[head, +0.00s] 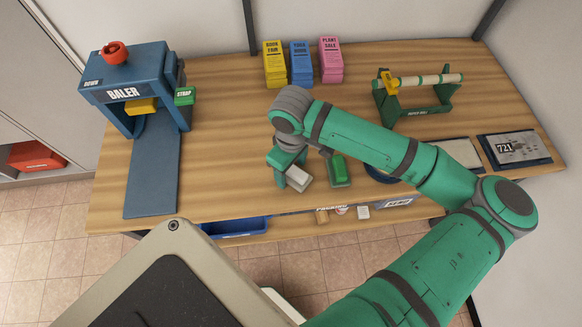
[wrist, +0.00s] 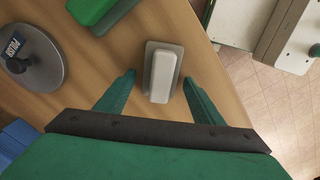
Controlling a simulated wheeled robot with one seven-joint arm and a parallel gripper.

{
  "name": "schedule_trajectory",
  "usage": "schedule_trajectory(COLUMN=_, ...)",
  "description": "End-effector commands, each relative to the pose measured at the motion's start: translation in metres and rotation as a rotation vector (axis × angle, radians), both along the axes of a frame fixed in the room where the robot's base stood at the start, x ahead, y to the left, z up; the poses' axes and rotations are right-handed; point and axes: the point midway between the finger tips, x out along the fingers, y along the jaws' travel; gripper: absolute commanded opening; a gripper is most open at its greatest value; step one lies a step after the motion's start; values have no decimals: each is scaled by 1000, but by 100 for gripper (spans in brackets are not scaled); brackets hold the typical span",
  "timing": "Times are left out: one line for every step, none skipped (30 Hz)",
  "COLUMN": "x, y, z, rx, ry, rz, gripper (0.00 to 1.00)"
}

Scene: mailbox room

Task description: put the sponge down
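A pale block on a grey base, apparently the sponge in its holder (head: 298,178), rests on the wooden table near the front edge. In the wrist view the pale sponge (wrist: 162,72) sits on the grey base between my two green fingers. My gripper (head: 283,172) is over it, pointing down. In the wrist view my gripper (wrist: 160,82) is open, with a gap visible on each side of the block. The fingers do not appear to touch it. I cannot tell the exact height of the fingertips above the table.
A blue baler (head: 125,90) is at left; paper stacks (head: 301,62) and a roll stand (head: 418,92) stand behind. The table's centre left (head: 225,130) is clear.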

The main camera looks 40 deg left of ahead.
Motion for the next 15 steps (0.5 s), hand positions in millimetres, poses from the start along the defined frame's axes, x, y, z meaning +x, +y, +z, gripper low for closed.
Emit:
schedule_trajectory(x=0, y=0, z=0, rx=0, ry=0, rz=1, gripper=62)
schedule_trajectory(x=0, y=0, z=0, rx=0, ry=0, rz=1, gripper=62)
schedule_trajectory(x=0, y=1, z=0, rx=0, ry=0, rz=1, gripper=62)
schedule_trajectory(x=-1, y=1, z=0, rx=0, ry=0, rz=2, gripper=62)
schedule_trajectory(x=-1, y=1, z=0, rx=0, ry=0, rz=2, gripper=62)
schedule_trajectory(x=-1, y=1, z=1, rx=0, ry=0, rz=2, gripper=62)
schedule_trajectory(x=-1, y=1, z=2, rx=0, ry=0, rz=3, gripper=62)
schedule_trajectory(x=-1, y=1, z=3, rx=0, ry=0, rz=3, gripper=62)
schedule_trajectory(x=-1, y=1, z=6, rx=0, ry=0, rz=3, gripper=62)
schedule_trajectory(x=-1, y=2, z=8, rx=1, ry=-1, rz=3, gripper=62)
schedule_trajectory(x=-1, y=2, z=12, rx=1, ry=-1, rz=3, gripper=62)
schedule_trajectory(x=-1, y=2, z=18, rx=2, ry=-1, rz=3, gripper=62)
schedule_trajectory(x=-1, y=2, z=23, rx=2, ry=-1, rz=4, gripper=62)
schedule_trajectory(x=-1, y=2, z=29, rx=2, ry=-2, rz=4, gripper=62)
schedule_trajectory(x=-1, y=2, z=37, rx=2, ry=-2, rz=5, gripper=62)
